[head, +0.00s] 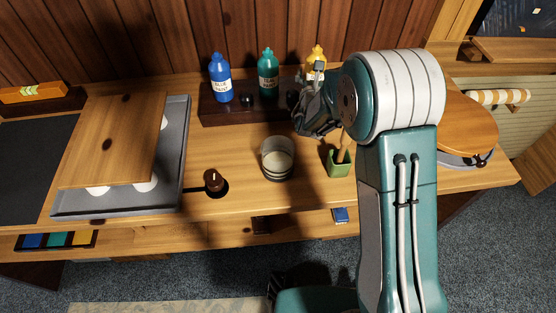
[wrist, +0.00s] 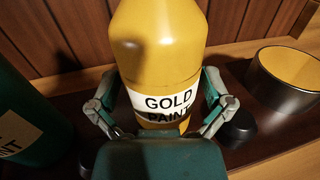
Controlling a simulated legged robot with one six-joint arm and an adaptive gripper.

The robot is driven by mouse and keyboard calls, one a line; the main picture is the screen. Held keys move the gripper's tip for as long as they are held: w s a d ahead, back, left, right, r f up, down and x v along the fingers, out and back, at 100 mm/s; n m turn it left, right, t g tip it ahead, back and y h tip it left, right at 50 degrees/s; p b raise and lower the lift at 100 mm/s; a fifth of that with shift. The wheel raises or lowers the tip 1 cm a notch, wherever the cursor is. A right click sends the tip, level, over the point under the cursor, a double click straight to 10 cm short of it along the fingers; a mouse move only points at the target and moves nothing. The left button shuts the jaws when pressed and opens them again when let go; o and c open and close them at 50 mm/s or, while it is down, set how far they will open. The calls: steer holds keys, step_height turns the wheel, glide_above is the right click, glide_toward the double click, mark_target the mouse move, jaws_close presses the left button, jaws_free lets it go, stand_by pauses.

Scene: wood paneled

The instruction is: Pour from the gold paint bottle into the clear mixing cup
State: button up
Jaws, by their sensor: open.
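The gold paint bottle (wrist: 160,50) stands upright on the dark rack, filling the middle of the wrist view. In the head view its top (head: 317,55) shows behind my gripper (head: 316,80). In the wrist view my gripper (wrist: 163,110) is open, with one finger on each side of the bottle at label height; I cannot tell whether the fingers touch it. The clear mixing cup (head: 277,158) stands upright on the bench in front of the rack. Its contents are hard to make out.
A blue paint bottle (head: 220,80) and a green one (head: 268,75) stand on the dark rack (head: 235,113). A green holder (head: 340,165) with a wooden tool is right of the cup. A dark knob (head: 213,181) and a grey tray (head: 176,150) are left. A dark round container (wrist: 286,80) is beside the gold bottle.

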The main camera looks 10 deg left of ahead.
mark_target(316, 58)
steer(key=c, duration=1.1)
steer(key=shift+r, duration=2.55)
steer(key=shift+c, duration=0.2)
